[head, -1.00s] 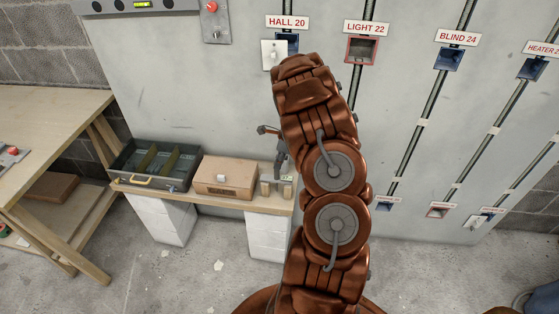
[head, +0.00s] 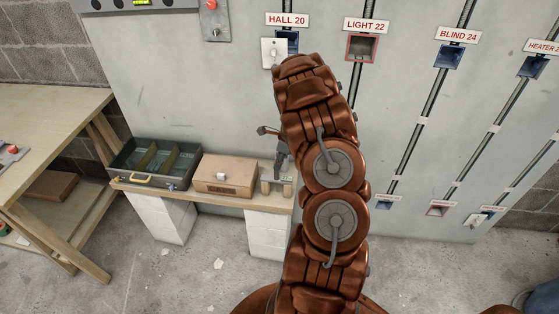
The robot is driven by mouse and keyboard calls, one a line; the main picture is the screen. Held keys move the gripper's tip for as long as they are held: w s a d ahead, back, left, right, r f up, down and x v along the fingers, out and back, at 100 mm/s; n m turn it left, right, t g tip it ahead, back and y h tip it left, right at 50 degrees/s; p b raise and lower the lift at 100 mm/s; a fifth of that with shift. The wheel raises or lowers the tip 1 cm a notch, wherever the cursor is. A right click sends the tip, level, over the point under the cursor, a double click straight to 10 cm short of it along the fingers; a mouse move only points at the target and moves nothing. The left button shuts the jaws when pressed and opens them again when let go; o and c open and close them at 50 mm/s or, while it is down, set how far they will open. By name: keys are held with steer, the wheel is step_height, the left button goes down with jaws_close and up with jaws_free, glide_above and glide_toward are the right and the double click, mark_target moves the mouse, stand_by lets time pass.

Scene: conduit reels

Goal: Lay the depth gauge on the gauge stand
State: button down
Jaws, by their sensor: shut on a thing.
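The gauge stand (head: 265,188) is a small pale wooden holder with short uprights at the right end of the low bench. My gripper (head: 279,176) points down right at the stand, partly hidden behind my brown arm. It is shut on the depth gauge, which is small and mostly hidden at the fingertips, low over or at the stand. I cannot tell whether the gauge touches the stand.
A brown box (head: 227,175) stands just left of the stand, and an open dark green toolbox (head: 155,166) is farther left. The low bench (head: 205,196) rests on white blocks. A wall panel (head: 185,85) with labelled boxes rises behind.

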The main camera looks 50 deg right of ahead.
steer(key=shift+f, duration=0.1)
steer(key=c, duration=0.9)
jaws_free()
steer(key=shift+c, duration=0.2)
steer(key=v, duration=1.2)
